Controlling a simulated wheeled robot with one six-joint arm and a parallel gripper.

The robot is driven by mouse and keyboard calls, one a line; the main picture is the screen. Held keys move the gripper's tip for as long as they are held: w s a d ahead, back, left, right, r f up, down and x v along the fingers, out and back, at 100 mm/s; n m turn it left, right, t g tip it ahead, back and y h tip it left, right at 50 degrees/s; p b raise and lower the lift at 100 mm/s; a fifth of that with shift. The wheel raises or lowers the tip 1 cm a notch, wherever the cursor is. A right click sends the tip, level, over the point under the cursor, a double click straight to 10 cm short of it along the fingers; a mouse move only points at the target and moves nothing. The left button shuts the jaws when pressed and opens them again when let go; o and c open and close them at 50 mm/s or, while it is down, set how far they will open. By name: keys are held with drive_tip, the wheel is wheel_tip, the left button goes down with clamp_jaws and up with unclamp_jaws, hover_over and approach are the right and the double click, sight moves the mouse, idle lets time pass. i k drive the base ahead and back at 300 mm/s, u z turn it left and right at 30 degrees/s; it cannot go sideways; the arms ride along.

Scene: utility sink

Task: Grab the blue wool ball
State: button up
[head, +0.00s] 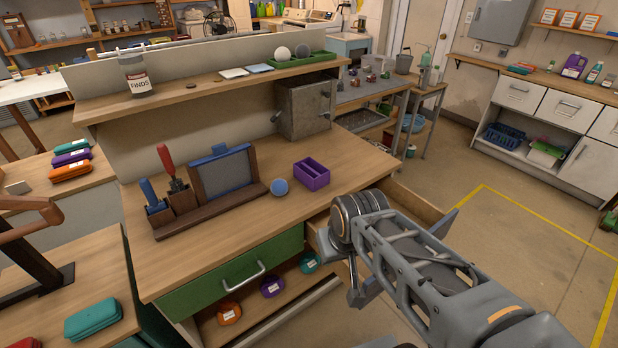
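A small blue ball (279,187), which looks like the wool ball, sits on the wooden workbench top (240,222). It lies just right of the dark framed panel with a blue clip and left of the purple divided box. My arm reaches in from the lower right, in front of the bench and over an open drawer. My gripper (360,291) shows only in part below the wrist joint, low by the drawer front and to the right of the ball, apart from it. Its fingers are too hidden to tell whether they are open.
The framed panel (226,172) and a purple box (311,174) flank the ball. Screwdriver-like tools stand in a wooden holder (184,197) at left. An open drawer (412,206) juts out at right. A shelf (215,86) overhangs the back. The bench front near the ball is clear.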

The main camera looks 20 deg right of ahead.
sight(279, 187)
drive_tip(key=u, duration=0.4)
drive_tip(key=i, duration=0.7)
drive_tip(key=u, duration=1.5)
